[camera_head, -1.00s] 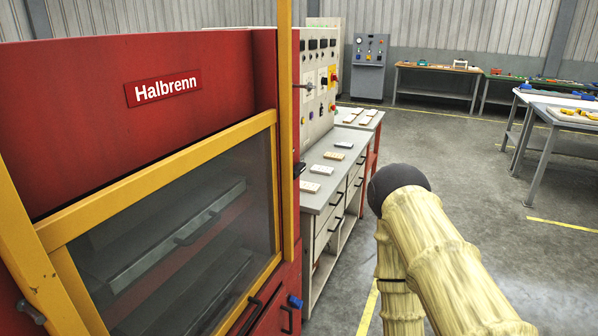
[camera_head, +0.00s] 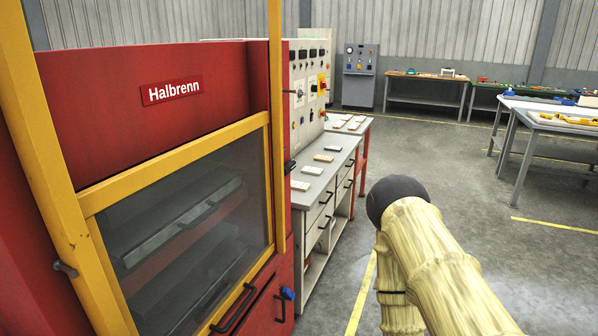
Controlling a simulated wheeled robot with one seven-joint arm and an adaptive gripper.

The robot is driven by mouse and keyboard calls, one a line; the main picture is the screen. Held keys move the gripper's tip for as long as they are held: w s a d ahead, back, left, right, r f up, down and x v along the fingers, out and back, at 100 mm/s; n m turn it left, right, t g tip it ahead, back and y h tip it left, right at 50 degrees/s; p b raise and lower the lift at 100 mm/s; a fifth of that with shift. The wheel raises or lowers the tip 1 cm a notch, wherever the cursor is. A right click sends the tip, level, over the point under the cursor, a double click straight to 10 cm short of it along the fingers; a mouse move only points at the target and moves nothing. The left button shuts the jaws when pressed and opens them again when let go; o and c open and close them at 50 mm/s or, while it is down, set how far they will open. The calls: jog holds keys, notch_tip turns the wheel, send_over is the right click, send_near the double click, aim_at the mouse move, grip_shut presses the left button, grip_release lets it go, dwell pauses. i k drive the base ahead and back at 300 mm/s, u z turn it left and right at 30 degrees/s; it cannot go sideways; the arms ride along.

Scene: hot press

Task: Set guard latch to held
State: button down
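The red Halbrenn press (camera_head: 90,90) fills the left side of the head view. Its yellow-framed guard (camera_head: 180,155) with a dark see-through window (camera_head: 190,230) covers the front opening and looks closed. I cannot tell for sure which part is the guard latch. Candidates are a small dark fitting (camera_head: 289,167) on the right yellow post, a blue knob (camera_head: 287,293) low on the right, and a grey metal pin (camera_head: 65,270) on the left post. My arm, in a pale yellow cover with a dark rounded joint, is at the lower right. My gripper is out of view.
A grey bench (camera_head: 335,165) with several pale pieces stands beyond the press, next to a control panel (camera_head: 308,90). A grey cabinet (camera_head: 360,75) and worktables (camera_head: 425,78) are farther back. Open grey floor (camera_head: 450,170) lies right of the bench.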

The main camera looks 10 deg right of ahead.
aim_at(288, 167)
jog(key=k, duration=0.95)
jog(key=z, duration=0.4)
jog(key=i, duration=0.5)
jog(key=z, duration=0.55)
jog(key=i, duration=0.85)
jog(key=u, duration=0.7)
jog(key=i, duration=0.65)
jog(key=u, duration=0.45)
